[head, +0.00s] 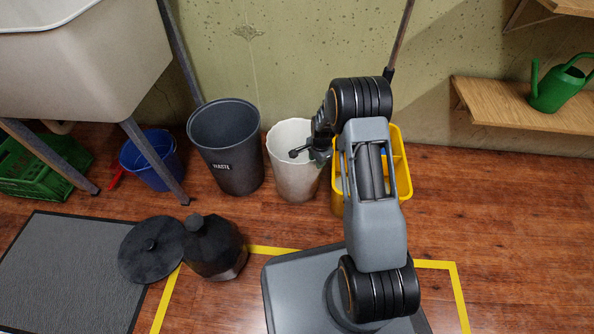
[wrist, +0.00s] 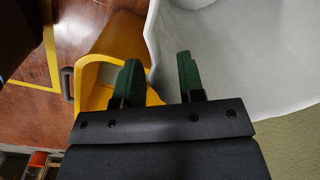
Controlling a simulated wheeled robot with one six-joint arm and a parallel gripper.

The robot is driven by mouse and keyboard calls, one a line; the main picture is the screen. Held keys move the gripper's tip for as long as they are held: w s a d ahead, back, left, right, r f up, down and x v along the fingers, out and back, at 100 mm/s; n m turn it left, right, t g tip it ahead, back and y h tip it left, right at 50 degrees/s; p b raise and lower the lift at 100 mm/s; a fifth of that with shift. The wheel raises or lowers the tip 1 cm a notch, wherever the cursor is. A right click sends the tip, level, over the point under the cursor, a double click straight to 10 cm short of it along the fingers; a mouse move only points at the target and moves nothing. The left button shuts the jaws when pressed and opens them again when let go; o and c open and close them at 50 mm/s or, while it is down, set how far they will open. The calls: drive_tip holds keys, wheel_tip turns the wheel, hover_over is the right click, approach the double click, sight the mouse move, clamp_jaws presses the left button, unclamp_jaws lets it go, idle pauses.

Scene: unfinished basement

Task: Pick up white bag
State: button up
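The white bag (head: 284,172) stands upright and open-topped on the wooden floor, between the grey waste bin and the yellow caddy. In the wrist view the white bag (wrist: 235,55) fills the upper right, and its edge runs down between my two green fingers. My gripper (head: 312,154) is at the bag's right rim in the head view. In the wrist view my gripper (wrist: 160,65) is open, with a wide gap between the fingers. I cannot tell whether either finger touches the bag. My arm hides part of the caddy.
The yellow caddy (head: 402,172) stands close on the right. The grey waste bin (head: 225,150) is close on the left, with a blue bucket (head: 150,158) beyond. A black pot (head: 214,248) and round lid (head: 151,250) lie nearer. The floor at right is clear.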

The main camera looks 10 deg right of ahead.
drive_tip(key=shift+f, duration=0.15)
clamp_jaws()
idle(0.4)
